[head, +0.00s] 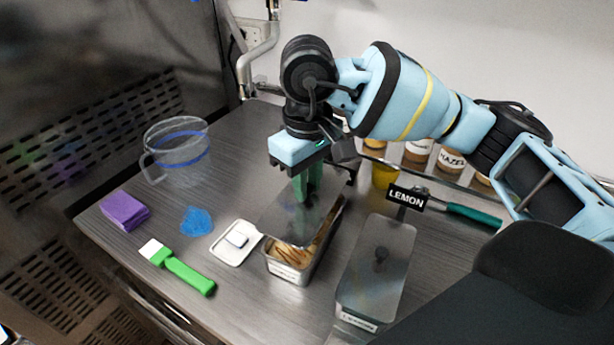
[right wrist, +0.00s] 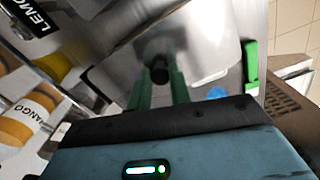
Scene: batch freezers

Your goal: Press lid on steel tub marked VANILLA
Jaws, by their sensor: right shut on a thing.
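A steel tub (head: 281,275) with pale, streaked contents stands in the middle of the counter. The label on its front is too small to read. My right gripper (head: 306,192) points down over it, its green fingers shut on the dark knob (right wrist: 160,70) of a grey see-through lid (head: 285,224). The lid lies over the tub's opening, but a strip of the contents shows past its front and right edges, so it does not look flush with the rim. Whether it touches the rim I cannot tell. My left gripper is not in view.
A second lidded tub (head: 372,270) stands close on the right, near a LEMON tag (head: 406,199). On the left are a clear jug (head: 176,150), purple block (head: 124,211), blue cloth (head: 196,221), green brush (head: 187,273) and white dish (head: 225,254). Jars (head: 418,152) line the back.

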